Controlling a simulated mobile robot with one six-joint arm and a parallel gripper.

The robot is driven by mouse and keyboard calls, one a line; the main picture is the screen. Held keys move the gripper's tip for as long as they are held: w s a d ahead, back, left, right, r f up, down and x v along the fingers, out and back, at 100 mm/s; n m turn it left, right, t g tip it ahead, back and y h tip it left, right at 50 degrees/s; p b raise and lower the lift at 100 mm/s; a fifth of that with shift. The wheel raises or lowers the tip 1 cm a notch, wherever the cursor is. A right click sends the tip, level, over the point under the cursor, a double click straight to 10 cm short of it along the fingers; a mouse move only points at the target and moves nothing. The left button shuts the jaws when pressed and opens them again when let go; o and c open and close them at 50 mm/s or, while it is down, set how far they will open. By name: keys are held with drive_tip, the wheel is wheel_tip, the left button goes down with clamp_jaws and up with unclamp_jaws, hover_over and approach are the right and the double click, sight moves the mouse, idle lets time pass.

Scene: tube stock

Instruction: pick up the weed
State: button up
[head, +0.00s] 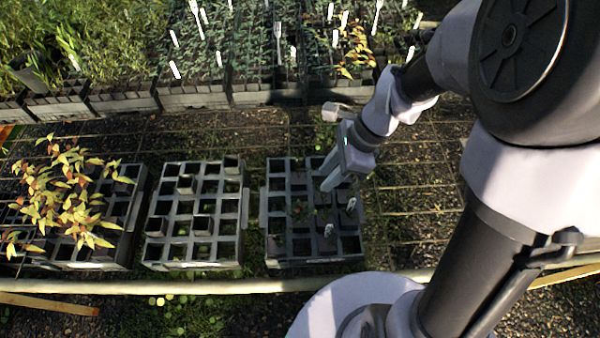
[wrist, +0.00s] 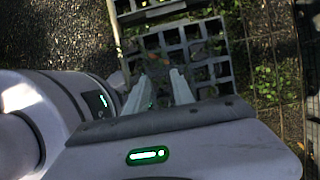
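My gripper (head: 332,180) is over the right-hand dark tray (head: 290,262), pointing down at its upper right cells. In the wrist view, its two pale fingers (wrist: 161,76) are apart, and I see nothing held between them. Small dark green plants (head: 300,211) stand in the middle cells of that tray, left of and below the fingers in the head view. I cannot tell which plant is the weed. The tray also shows beyond the fingers in the wrist view (wrist: 152,42), with faint greenery in its cells.
A middle tray (head: 193,264) with mostly empty-looking cells stands to the left. A left tray (head: 110,262) holds a tall yellow-red leafy plant (head: 75,190). A row of crates (head: 195,96) with plants and white labels lines the back. A pale rail (head: 200,287) runs in front.

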drive_tip(key=b, duration=0.5)
hover_over(301, 214)
drive_tip(key=d, duration=0.2)
drive_tip(key=f, duration=1.1)
drive_tip(key=shift+w+a, duration=0.1)
drive_tip(key=shift+w, duration=0.1)
drive_tip(key=b+x, duration=0.3)
drive_tip(key=x, duration=0.2)
drive_tip(key=shift+s+f+b, duration=0.1)
drive_tip(key=shift+s+b, duration=0.05)
drive_tip(key=shift+b, duration=0.25)
drive_tip(key=shift+r, duration=0.2)
drive_tip(key=shift+c, duration=0.2)
clamp_jaws()
